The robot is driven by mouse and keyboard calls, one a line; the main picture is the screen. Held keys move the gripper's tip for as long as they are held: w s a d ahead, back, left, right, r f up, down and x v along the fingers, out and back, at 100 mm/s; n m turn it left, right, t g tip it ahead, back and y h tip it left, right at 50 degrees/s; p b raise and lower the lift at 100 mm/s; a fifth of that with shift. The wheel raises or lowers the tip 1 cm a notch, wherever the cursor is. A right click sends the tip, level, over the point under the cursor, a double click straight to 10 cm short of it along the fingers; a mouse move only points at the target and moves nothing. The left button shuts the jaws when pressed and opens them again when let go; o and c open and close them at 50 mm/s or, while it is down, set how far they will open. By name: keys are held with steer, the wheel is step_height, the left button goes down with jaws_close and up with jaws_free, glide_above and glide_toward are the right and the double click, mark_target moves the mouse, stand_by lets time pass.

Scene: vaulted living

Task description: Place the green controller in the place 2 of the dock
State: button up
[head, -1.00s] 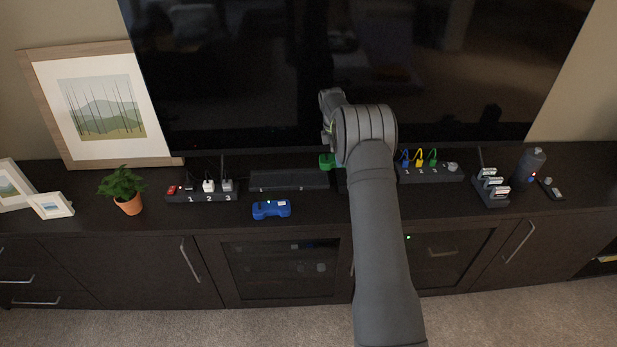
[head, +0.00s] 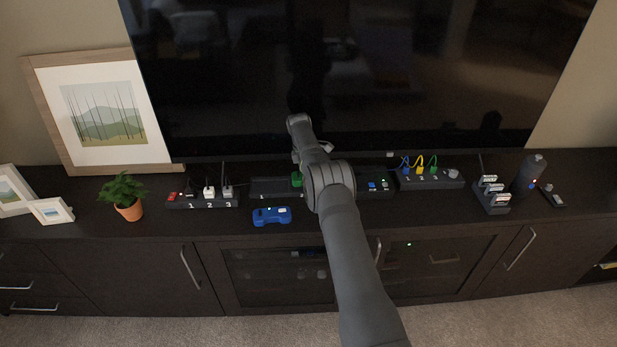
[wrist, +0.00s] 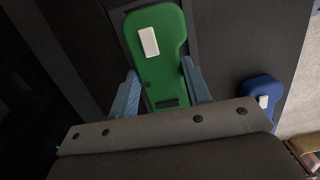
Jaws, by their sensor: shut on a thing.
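The green controller (wrist: 157,62) with a pale label is between the two blue-grey fingers of my gripper (wrist: 160,78), which is shut on it. In the head view only a small green part of it (head: 296,180) shows left of my wrist; my arm hides the rest and the fingers. The long dark dock-like tray (head: 268,187) lies on the cabinet under the TV, and the controller is over its right part. In the wrist view a dark raised edge (wrist: 196,25) runs beside the controller. I cannot read place numbers on this tray or tell if the controller touches it.
A blue controller (head: 272,215) lies in front of the tray. A numbered strip with plugs (head: 203,203) stands left, another with coloured cables (head: 432,182) right. A low dark unit (head: 376,189) sits right of my arm. The TV (head: 350,80) rises close behind.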

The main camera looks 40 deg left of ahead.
steer(key=shift+f, duration=1.05)
steer(key=shift+f, duration=0.15)
steer(key=o, duration=1.1)
step_height(320, 180, up, 12)
steer(key=s+a, duration=0.1)
steer(key=shift+s+a, duration=0.1)
